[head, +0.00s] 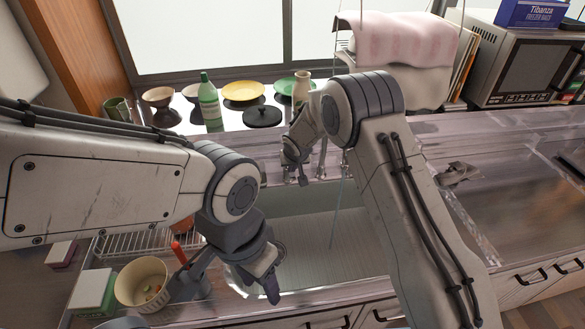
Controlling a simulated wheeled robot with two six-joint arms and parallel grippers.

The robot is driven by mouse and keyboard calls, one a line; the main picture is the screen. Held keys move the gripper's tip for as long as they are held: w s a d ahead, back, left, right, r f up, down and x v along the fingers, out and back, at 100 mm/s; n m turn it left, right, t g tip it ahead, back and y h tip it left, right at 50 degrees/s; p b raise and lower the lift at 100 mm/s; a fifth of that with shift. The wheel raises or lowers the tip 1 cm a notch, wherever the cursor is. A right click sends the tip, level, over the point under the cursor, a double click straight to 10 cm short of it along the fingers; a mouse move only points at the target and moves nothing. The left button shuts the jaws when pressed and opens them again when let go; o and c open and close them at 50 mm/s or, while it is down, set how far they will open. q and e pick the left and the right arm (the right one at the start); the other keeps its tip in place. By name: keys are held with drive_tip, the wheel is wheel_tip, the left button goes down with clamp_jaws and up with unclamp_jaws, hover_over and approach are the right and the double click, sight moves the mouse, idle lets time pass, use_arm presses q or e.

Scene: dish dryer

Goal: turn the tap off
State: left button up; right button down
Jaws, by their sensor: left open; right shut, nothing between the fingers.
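The metal tap (322,160) stands at the back edge of the sink (335,225), partly hidden by my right arm. A thin, pale line that looks like running water drops from the tap area into the basin. My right gripper (302,178) is shut and empty, pointing down close to the tap fittings at the left. I cannot tell whether it touches them. My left gripper (268,290) is open and empty, low over the front left of the sink, well apart from the tap.
A green bottle (209,102), bowls, plates and a black lid (262,116) stand on the sill behind the sink. A wire rack (125,243) and a cream pot (143,283) are at the left. A microwave (525,68) stands at the back right.

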sight(293, 179)
drive_tip(key=shift+s+f, duration=0.1)
drive_tip(key=shift+f, duration=0.05)
drive_tip(key=f+b, duration=0.1)
drive_tip(key=b, duration=0.1)
drive_tip(key=s+f+b, duration=0.1)
drive_tip(key=f+b, duration=0.1)
drive_tip(key=b, duration=0.1)
drive_tip(key=shift+d, duration=0.1)
drive_tip(key=shift+s+b, duration=0.2)
drive_tip(key=shift+b, duration=0.25)
drive_tip(key=shift+s, duration=0.1)
